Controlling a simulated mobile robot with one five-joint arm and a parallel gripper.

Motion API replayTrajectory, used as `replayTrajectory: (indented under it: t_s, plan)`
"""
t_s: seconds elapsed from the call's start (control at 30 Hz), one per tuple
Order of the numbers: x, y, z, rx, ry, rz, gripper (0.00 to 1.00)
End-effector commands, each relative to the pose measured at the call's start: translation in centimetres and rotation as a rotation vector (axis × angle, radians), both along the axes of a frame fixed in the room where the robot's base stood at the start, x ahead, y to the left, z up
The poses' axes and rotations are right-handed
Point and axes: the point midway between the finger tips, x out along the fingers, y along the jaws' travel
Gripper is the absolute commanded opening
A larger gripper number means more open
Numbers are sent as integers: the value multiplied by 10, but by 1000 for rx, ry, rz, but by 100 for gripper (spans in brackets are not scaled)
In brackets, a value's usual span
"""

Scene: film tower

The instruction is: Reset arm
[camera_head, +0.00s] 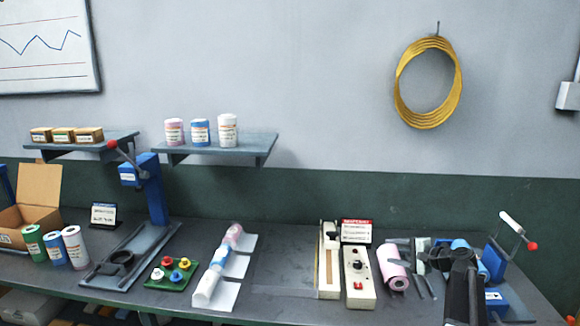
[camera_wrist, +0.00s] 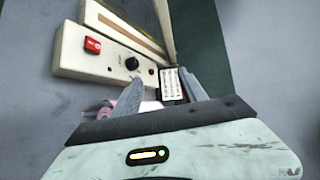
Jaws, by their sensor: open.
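My gripper (camera_wrist: 162,88) is open, its two grey fingers spread with nothing held between them. In the head view, my dark arm reaches over the right part of the bench, and the gripper is just right of a pink roll (camera_head: 393,270). Part of a pink thing (camera_wrist: 150,106) shows beyond the fingers in the wrist view, largely hidden by them. A cream sealer box with a knob and red switch (camera_wrist: 110,50) lies beyond the fingers; it also stands left of the pink roll in the head view (camera_head: 360,280).
A blue clamp stand with a red-tipped lever (camera_head: 495,262) is close to my arm at right. A red-topped sign (camera_head: 356,231) stands behind the sealer. Left are white sheets with rolls, a green tray (camera_head: 172,274) and another blue press (camera_head: 152,195).

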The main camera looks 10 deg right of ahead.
Motion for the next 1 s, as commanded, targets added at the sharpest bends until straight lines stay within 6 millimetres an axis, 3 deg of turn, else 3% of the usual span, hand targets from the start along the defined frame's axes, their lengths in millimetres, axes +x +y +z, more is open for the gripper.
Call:
replayTrajectory:
  t_s: [0.03, 0.1, 0.17, 0.3, 0.4, 0.5, 0.6, 0.7, 0.87, 1.0]
  plan:
    - [3, 48, -8, -34, 22, 70, 50]
    - [4, 105, -21, -93, 56, 164, 50]
    - [-1, 152, -33, -152, 83, 246, 50]
    - [-29, 254, -63, -313, 149, 452, 50]
    - [-62, 314, -86, -453, 194, 606, 50]
    - [-104, 356, -109, -618, 244, 760, 50]
    - [-153, 366, -131, -819, 314, 910, 50]
    - [-184, 334, -142, -975, 400, 984, 50]
    - [-211, 294, -147, -1123, 502, 1067, 50]
    - [-216, 291, -147, -1151, 513, 1123, 50]
